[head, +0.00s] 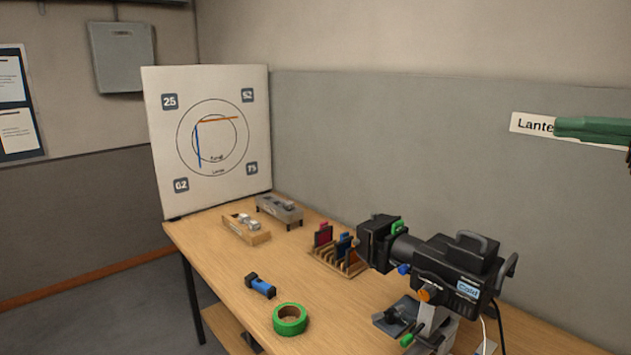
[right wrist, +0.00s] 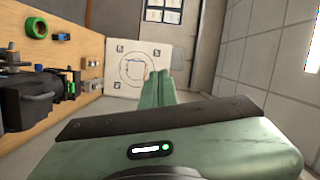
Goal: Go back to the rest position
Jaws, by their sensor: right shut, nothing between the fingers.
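My right gripper (head: 562,126) shows as green fingers coming in from the right edge of the head view. It is in front of the wall label that reads "Lante…" and hides the end of its text. In the right wrist view the two green fingers (right wrist: 158,88) lie together, shut and empty, with the target board beyond them. The gripper is in the air, touching nothing that I can see. My left gripper is not in view.
A black lantern (head: 445,268) stands on the wooden table (head: 215,263), near a rack of coloured filters (head: 338,257). Green tape (head: 290,319), a blue-and-black item (head: 261,286) and small boxes lie there too. A target board (head: 207,178) stands at the far end. Floor left of the table is clear.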

